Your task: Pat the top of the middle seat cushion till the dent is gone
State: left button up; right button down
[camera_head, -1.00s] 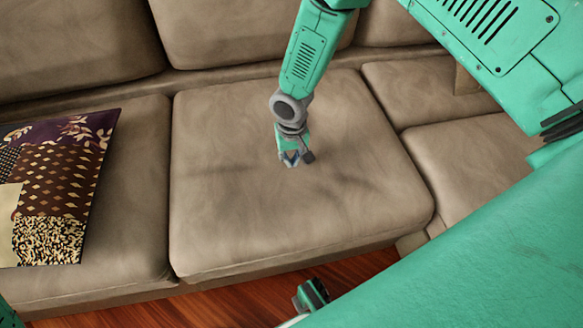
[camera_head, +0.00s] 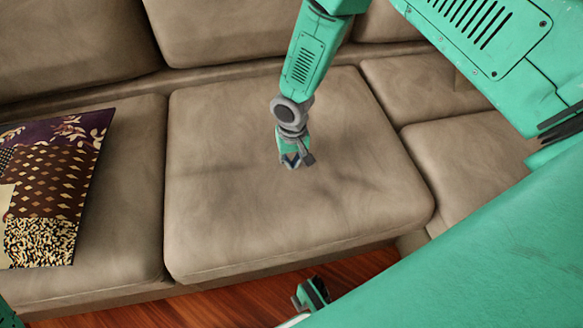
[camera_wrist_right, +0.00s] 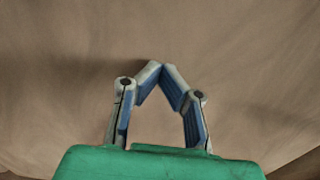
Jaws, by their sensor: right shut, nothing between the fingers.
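The middle seat cushion (camera_head: 230,215) is a broad tan-brown fabric cushion in the centre of the head view. Its top looks mostly smooth with soft shadows across it; I cannot make out a clear dent. My right gripper (camera_head: 291,163) points down over the middle of this cushion, its fingertips together and empty. I cannot tell whether the tips touch the fabric. In the right wrist view the shut fingers (camera_wrist_right: 162,72) meet at their tips in front of the cushion fabric (camera_wrist_right: 230,45). My left gripper is not clearly in view.
A patterned patchwork pillow (camera_head: 55,185) lies on the left seat cushion (camera_head: 125,220). Back cushions (camera_head: 230,30) rise behind the seats. The right seat cushion (camera_head: 465,160) lies beside the middle one. Wooden floor (camera_head: 235,300) shows in front of the sofa.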

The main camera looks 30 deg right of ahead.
jog(key=shift+f, duration=0.6)
jog(key=shift+f+b, duration=0.65)
jog(key=shift+f, duration=0.05)
jog(key=shift+a+r+p, duration=0.35)
jog(key=shift+r+p, duration=0.1)
jog(key=shift+r, duration=0.1)
jog(key=r+p, duration=0.4)
jog(key=r, duration=0.1)
jog(key=shift+a+r, duration=0.1)
jog(key=shift+a, duration=0.1)
jog(key=shift+f, duration=0.25)
notch_tip(320, 180, down, 2)
jog(key=shift+b, duration=0.65)
jog(key=shift+r+p, duration=1.45)
jog(key=shift+r, duration=0.2)
